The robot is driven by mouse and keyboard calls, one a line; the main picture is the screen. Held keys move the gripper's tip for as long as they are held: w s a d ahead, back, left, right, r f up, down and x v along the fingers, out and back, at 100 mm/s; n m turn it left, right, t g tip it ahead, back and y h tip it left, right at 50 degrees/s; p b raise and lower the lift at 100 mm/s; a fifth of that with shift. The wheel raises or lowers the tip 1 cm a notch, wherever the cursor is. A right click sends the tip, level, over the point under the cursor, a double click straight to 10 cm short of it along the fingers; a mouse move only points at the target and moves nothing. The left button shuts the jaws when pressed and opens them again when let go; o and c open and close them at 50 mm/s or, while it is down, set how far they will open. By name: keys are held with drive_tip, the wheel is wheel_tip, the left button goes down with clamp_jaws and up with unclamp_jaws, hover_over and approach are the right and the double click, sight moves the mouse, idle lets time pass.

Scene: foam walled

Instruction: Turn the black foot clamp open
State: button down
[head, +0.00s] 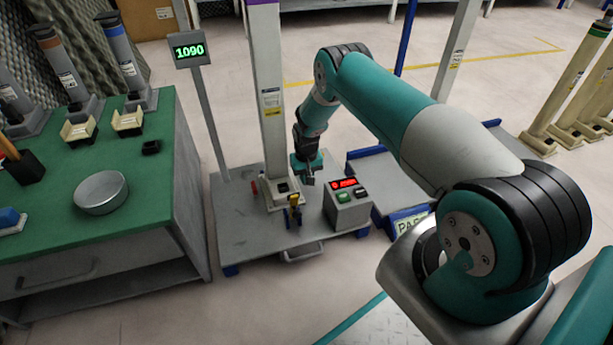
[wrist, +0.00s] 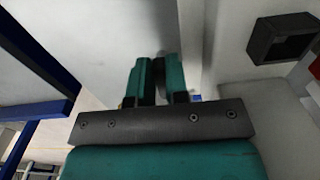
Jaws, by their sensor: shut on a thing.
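My gripper (head: 308,180) reaches down beside the foot of the white upright post (head: 271,100), on its right side. In the wrist view its two teal fingers (wrist: 158,80) are close together, with a narrow dark piece between them. That piece appears to be the black foot clamp, mostly hidden by the fingers; its turn angle cannot be made out. In the head view the gripper covers this spot. A yellow-handled clamp (head: 294,207) stands at the front of the foot, and a red clamp (head: 254,187) shows at its left.
A grey box with a red display and buttons (head: 346,204) stands close right of my gripper on the grey platform (head: 240,235). A green-topped bench (head: 60,215) is further left. A black square hollow part (wrist: 282,38) shows in the wrist view.

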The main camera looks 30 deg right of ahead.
drive_tip(key=shift+s+a, duration=0.1)
drive_tip(key=shift+s, duration=0.05)
drive_tip(key=c, duration=1.1)
unclamp_jaws()
drive_tip(key=shift+r, duration=0.1)
wheel_tip(320, 180, up, 17)
drive_tip(key=p, duration=0.8)
drive_tip(key=shift+r, duration=0.1)
